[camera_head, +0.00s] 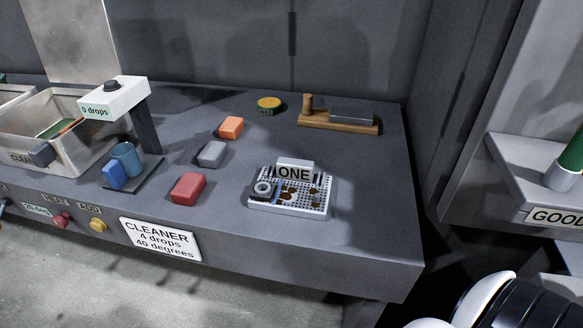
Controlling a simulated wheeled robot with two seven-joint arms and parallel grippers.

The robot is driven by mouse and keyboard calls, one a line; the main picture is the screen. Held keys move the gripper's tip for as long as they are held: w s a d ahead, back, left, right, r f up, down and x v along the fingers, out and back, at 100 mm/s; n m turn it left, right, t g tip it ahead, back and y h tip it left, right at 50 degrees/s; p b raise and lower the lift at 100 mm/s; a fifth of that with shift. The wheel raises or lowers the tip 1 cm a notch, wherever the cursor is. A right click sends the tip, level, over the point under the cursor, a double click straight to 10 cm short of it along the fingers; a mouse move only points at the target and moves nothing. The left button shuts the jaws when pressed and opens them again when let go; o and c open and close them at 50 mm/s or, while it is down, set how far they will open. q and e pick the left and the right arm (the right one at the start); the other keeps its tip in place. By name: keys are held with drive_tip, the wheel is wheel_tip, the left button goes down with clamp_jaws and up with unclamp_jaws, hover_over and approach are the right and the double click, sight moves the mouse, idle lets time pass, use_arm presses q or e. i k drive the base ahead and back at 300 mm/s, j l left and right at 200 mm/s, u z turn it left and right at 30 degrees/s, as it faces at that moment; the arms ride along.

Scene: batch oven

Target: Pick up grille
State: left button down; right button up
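The grille (314,197) looks like a pale grey perforated plate with brown stains. It lies on the dark grey workbench, right of the middle. A small white sign reading "ONE" (293,172) stands over it and hides part of it. A grey ring-shaped part (263,188) and a thin blue strip are at its left side. Neither gripper shows. A white and black rounded part of my own body is at the bottom right, apart from the grille.
Red (188,187), grey (211,154) and orange (231,128) blocks lie left of the grille. A yellow-topped tin (268,105) and a wooden block tool (339,120) are behind. A dispenser (114,99) and metal basin (62,113) stand left. Bench to the grille's right is clear.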

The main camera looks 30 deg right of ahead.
sight(293, 188)
drive_tip(key=z, duration=1.05)
drive_tip(key=j, duration=0.15)
